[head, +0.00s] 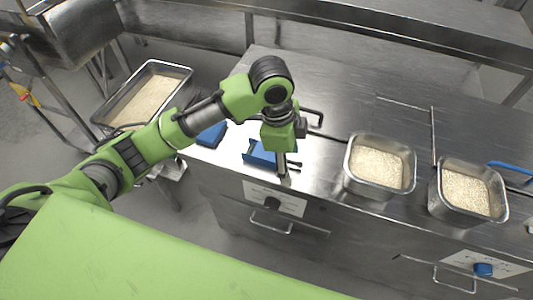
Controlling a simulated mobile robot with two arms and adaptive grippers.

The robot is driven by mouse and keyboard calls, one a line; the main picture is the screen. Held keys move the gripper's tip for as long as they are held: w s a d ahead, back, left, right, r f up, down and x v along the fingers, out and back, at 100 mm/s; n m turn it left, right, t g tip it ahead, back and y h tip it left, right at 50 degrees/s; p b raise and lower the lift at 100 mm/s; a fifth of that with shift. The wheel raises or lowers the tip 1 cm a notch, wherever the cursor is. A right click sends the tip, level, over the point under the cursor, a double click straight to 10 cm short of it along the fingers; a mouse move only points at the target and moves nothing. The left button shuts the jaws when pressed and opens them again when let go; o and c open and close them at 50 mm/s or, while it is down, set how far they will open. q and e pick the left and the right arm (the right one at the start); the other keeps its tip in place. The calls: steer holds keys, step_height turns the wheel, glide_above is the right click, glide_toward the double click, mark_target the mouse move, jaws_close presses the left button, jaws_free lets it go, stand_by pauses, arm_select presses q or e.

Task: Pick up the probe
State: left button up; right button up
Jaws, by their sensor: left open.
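My left gripper (284,168) reaches down over the steel counter, near its front edge, and is open. Its near finger shows as a grey vertical piece; the rest of the jaw is hidden behind the green wrist. A blue holder (260,155) lies on the counter just left of the fingertips. A thin dark piece (296,164), possibly part of the probe, sticks out just right of the fingers. I cannot make out the whole probe or whether the fingers touch it. My right gripper is not in view.
Two steel pans of rice (352,178) (437,206) stand right of my left gripper. A larger rice tray (183,72) is at the left. Another blue object (211,134) lies at the counter's left edge. A blue handle (508,166) shows at far right. The counter behind is mostly clear.

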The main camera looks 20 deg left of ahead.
arm_select(q)
step_height(320, 180, up, 8)
steer(key=m+y, duration=0.1)
steer(key=y, duration=0.1)
glide_above(267, 154)
steer(key=shift+g, duration=0.4)
step_height(267, 154, down, 8)
steer(key=shift+f+p, duration=0.25)
steer(key=shift+p, duration=0.45)
steer(key=f, duration=0.1)
steer(key=f+p, duration=0.1)
steer(key=f, duration=0.1)
steer(key=w+f, duration=0.1)
steer(key=shift+a+f+p, duration=0.25)
steer(key=shift+f+p, duration=0.15)
steer(key=shift+f, duration=0.3)
steer(key=c, duration=1.2)
